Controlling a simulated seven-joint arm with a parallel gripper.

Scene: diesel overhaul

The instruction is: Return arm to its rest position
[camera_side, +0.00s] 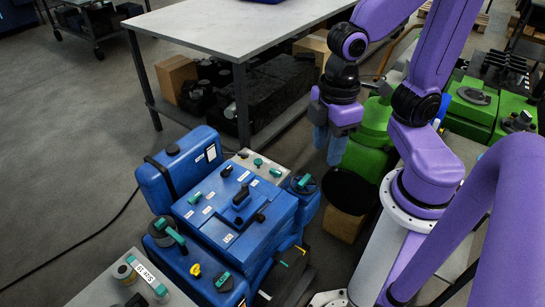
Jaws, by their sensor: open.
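My purple arm rises at the right of the side view and bends over, with its wrist hanging down near the picture's centre. My gripper (329,152) points downward with its grey-blue fingers apart, and nothing shows between them. It hangs in front of the green machine and up and to the right of the blue engine unit (240,208). The gripper appears clear of both. The blue unit has teal, black and yellow handles and caps on it.
A grey-topped workbench (235,25) stands behind, with cardboard boxes (176,75) and dark parts beneath. A green machine (366,150) and a black round container (349,188) are close by the gripper. A small bench (110,292) with labelled parts is front left. Open floor lies left.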

